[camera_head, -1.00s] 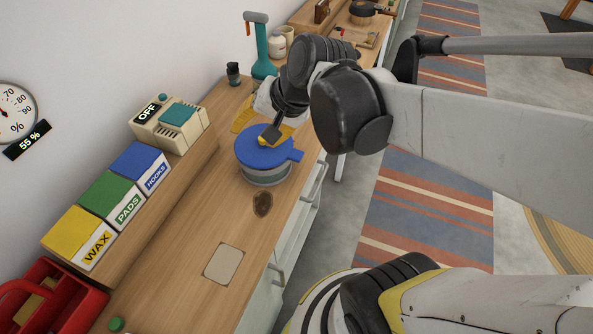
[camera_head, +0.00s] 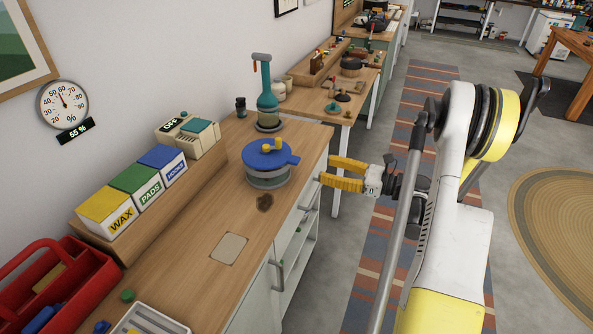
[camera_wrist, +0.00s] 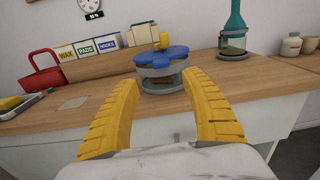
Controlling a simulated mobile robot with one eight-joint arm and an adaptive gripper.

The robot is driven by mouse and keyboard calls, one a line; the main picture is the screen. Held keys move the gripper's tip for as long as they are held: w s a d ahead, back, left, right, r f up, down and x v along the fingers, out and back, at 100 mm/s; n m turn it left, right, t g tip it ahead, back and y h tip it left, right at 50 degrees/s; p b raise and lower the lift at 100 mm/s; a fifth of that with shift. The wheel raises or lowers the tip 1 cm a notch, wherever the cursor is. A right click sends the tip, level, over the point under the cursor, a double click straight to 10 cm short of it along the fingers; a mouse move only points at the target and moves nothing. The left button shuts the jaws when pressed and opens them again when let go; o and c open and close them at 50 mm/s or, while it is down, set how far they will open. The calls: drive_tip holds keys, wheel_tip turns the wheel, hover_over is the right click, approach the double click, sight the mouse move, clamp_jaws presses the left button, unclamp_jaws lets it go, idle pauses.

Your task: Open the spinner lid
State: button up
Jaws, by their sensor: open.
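The spinner has a blue lid (camera_head: 262,160) with yellow knob parts (camera_head: 278,144) on top and a tab pointing right. The lid sits over a grey, partly see-through bowl (camera_head: 268,181) near the counter's front edge. In the wrist view the blue lid (camera_wrist: 165,58) is ahead, beyond the fingertips, above the bowl (camera_wrist: 160,84). My gripper (camera_head: 328,171) is open and empty, off the front edge of the counter, to the right of the spinner and apart from it. Its two yellow fingers are spread wide in the wrist view (camera_wrist: 160,82).
A teal bottle-like device (camera_head: 267,100) stands behind the spinner. Boxes marked WAX (camera_head: 107,212), PADS and HOOKS line the wall ledge. A red caddy (camera_head: 85,275) is at lower left. The floor beside the counter is open.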

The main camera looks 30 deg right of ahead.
sight(299, 161)
drive_tip(key=b+x, duration=0.3)
drive_tip(key=x, duration=0.7)
drive_tip(key=shift+w+a+f, duration=0.1)
drive_tip(key=shift+w+a, duration=0.1)
drive_tip(key=shift+w, duration=0.15)
clamp_jaws()
